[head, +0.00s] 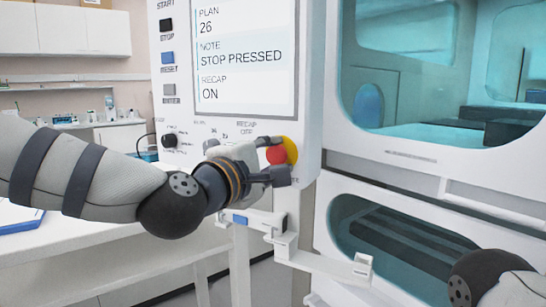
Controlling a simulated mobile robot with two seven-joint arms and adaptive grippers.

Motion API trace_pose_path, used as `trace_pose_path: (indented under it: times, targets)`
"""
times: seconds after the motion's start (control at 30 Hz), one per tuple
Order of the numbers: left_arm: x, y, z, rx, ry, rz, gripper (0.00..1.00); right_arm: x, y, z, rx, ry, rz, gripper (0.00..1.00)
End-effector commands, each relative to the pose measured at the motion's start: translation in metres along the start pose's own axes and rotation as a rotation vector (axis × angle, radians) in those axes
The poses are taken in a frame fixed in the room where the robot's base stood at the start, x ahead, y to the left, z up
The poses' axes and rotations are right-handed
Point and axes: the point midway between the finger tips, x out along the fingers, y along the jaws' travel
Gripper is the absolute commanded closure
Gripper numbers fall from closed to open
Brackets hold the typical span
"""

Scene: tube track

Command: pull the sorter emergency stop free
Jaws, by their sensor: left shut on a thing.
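The sorter emergency stop (276,154) is a red button on a yellow round base, low on the right of the white control panel. My left gripper (274,164) reaches it from the left and is shut on it, with its fingers covering part of the red button. The panel's screen (246,62) reads PLAN 26, NOTE STOP PRESSED, RECAP ON. Part of my right arm shows at the bottom right, but its gripper is out of view.
Black, blue and grey buttons line the panel's left side, with a dark knob (169,141) below them. A white rail or bracket (300,259) juts out under the panel. A glass-fronted cabinet (400,152) stands at right. A white bench (100,262) is at left.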

Motion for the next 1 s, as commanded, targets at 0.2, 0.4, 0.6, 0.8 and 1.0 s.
trace_pose_path:
  times: [0.2, 0.4, 0.6, 0.8, 1.0]
  targets:
    - [-0.004, 0.000, 0.000, -0.001, 0.000, 0.000, 1.00, 0.000, 0.000, 0.000, 0.000, 0.000, 0.000, 1.00]
    - [-0.007, 0.000, -0.001, -0.001, 0.001, 0.000, 0.62, 0.000, 0.000, 0.000, 0.000, 0.000, 0.000, 1.00]
    - [-0.006, 0.000, -0.001, -0.001, 0.001, 0.000, 0.45, 0.000, 0.000, 0.000, 0.000, 0.000, 0.000, 1.00]
    - [-0.009, 0.000, 0.000, -0.001, 0.000, 0.000, 0.45, 0.000, 0.000, 0.000, 0.000, 0.000, 0.000, 1.00]
    - [-0.051, 0.001, -0.001, -0.003, 0.000, 0.001, 0.45, 0.000, 0.000, 0.000, 0.000, 0.000, 0.000, 1.00]
